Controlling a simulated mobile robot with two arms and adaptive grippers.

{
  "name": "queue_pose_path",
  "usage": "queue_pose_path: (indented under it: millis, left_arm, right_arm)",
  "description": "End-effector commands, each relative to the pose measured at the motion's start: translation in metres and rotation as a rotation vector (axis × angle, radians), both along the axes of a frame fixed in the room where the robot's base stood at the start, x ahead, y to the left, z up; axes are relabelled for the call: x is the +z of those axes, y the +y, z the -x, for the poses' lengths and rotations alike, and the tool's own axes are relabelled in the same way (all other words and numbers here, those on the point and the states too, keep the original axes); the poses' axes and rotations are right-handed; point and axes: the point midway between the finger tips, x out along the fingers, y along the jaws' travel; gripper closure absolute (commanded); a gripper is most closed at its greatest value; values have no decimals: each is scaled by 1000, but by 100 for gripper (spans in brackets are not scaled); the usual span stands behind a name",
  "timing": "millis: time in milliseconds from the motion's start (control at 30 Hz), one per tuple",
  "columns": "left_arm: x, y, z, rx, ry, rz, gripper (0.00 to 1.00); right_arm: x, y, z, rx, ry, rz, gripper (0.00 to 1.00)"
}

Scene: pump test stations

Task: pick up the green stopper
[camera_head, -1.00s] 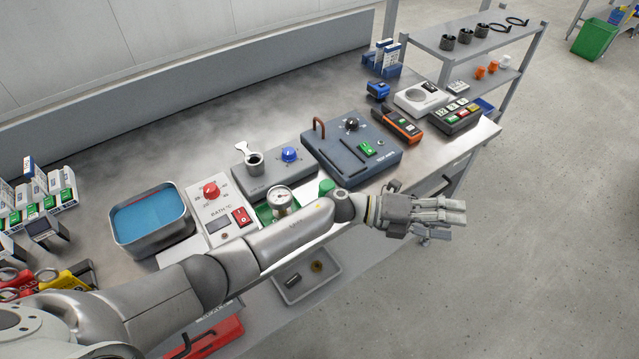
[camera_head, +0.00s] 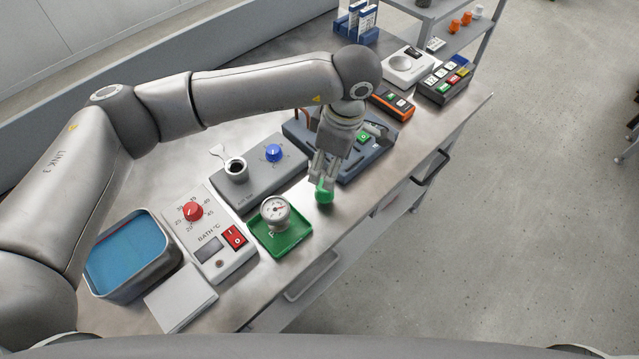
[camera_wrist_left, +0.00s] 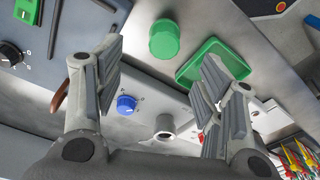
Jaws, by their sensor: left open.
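The green stopper (camera_head: 324,192) stands on the metal bench top, just right of the green tray with the gauge. My left gripper (camera_head: 321,182) comes down from above, its fingers reaching close to the stopper in the head view. In the left wrist view the green stopper (camera_wrist_left: 164,39) shows beyond and between the spread fingers of the left gripper (camera_wrist_left: 160,92), which is open with nothing between the fingers. Whether a finger touches the stopper cannot be told. My right gripper is not in view.
The green tray (camera_head: 295,246) holds a round gauge (camera_head: 275,209). A grey box with a blue knob (camera_head: 273,153) stands behind it. A dark blue test unit (camera_head: 372,165) is partly hidden by my left gripper. The bench's front edge is close to the stopper.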

Motion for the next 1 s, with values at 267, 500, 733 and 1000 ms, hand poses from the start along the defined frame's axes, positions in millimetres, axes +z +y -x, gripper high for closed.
queue_pose_path:
  millis: [267, 500, 733, 1000]
  left_arm:
    - [-33, 4, -1, 2, 3, 3, 36]
    - [-57, 9, 2, 6, 8, 3, 36]
    - [-85, 12, 1, 4, 4, 5, 36]
    - [-87, 12, 1, 3, 4, 5, 40]
  right_arm:
    - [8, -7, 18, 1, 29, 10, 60]
    - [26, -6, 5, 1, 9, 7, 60]
    - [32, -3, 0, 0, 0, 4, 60]
    - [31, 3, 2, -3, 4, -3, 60]
